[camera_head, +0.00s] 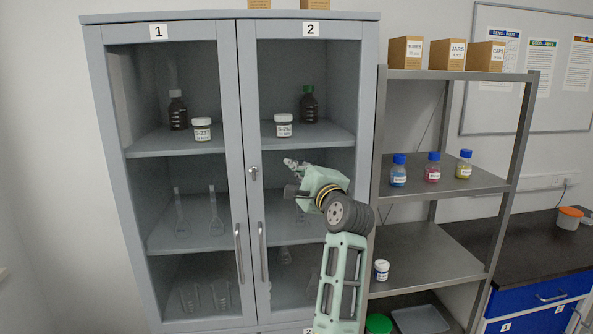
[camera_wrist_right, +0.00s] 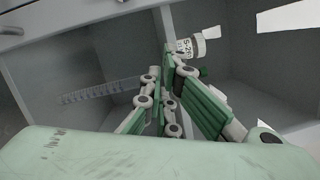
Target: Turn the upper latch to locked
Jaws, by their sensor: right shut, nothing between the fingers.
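The grey cabinet (camera_head: 241,190) has two glazed doors marked 1 and 2. A small metal latch (camera_head: 253,172) sits on the frame of door 2, near the seam at mid height. Its exact turn is too small to tell. My right gripper (camera_head: 287,162) is just right of the latch, in front of door 2's glass, and apart from the latch. It is shut and empty. In the right wrist view the fingers (camera_wrist_right: 168,48) come together in front of the glass. My left gripper is not in view.
Two vertical door handles (camera_head: 239,253) (camera_head: 262,251) stand below the latch. Bottles and glassware are behind the glass. An open metal shelf (camera_head: 455,187) with colored bottles and boxes stands close on the right. The wall left of the cabinet is clear.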

